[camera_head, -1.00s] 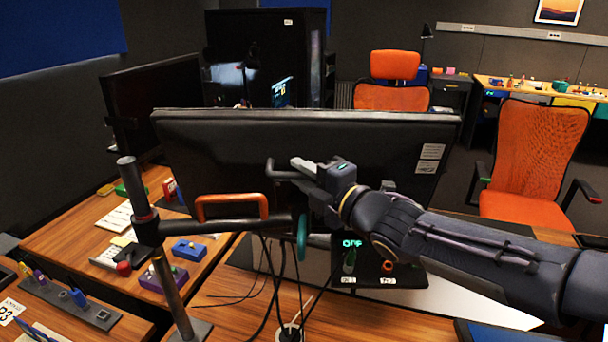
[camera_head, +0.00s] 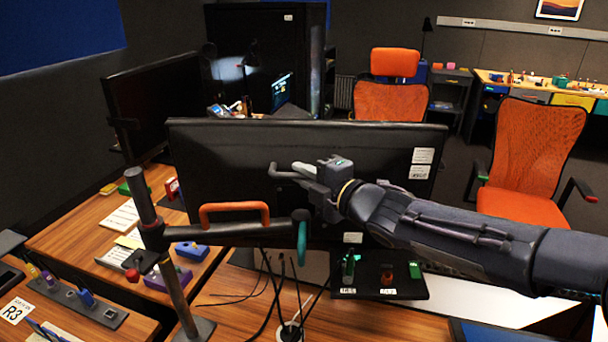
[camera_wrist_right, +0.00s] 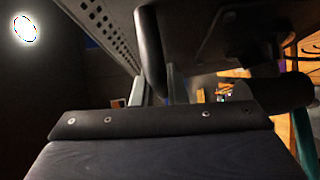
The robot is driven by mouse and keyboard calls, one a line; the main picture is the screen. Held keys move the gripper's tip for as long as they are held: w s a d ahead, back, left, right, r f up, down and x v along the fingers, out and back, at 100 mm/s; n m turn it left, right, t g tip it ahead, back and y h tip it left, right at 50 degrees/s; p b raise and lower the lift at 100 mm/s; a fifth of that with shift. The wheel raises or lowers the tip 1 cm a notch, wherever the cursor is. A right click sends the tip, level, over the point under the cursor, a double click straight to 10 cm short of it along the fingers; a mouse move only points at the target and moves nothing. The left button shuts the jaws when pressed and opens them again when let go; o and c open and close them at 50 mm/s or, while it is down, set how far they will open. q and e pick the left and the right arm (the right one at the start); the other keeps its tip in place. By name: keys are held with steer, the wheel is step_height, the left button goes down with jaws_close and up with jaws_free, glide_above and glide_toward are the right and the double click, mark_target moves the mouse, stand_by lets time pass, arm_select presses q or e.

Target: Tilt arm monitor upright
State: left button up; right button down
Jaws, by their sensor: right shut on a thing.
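The arm monitor (camera_head: 240,150) shows its black back in the head view. It looks close to upright, its top edge nearly level. A grey bar handle (camera_head: 281,172) sticks out from its back. My right gripper (camera_head: 304,171) is shut on this handle, reaching in from the right. In the right wrist view the dark handle (camera_wrist_right: 150,50) passes between the fingers, which are partly hidden. The monitor's dark support arm (camera_head: 205,234) runs from a grey post (camera_head: 178,297) and carries an orange handle (camera_head: 234,208) and a teal lever (camera_head: 302,240). My left gripper is out of view.
A black panel (camera_head: 420,288) with green and red parts lies below the monitor. Cables hang beside it. A second monitor (camera_head: 155,105) stands at the left. Small controls line the desk's left side. Orange chairs (camera_head: 530,150) stand behind at the right.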

steer(key=shift+w+d+r, duration=0.1)
steer(key=shift+r, duration=0.05)
steer(key=c, duration=1.5)
jaws_free()
steer(key=shift+o, duration=0.2)
steer(key=v, duration=0.7)
steer(key=shift+s+d, duration=0.2)
steer(key=shift+s, duration=0.1)
steer(key=shift+d, duration=0.1)
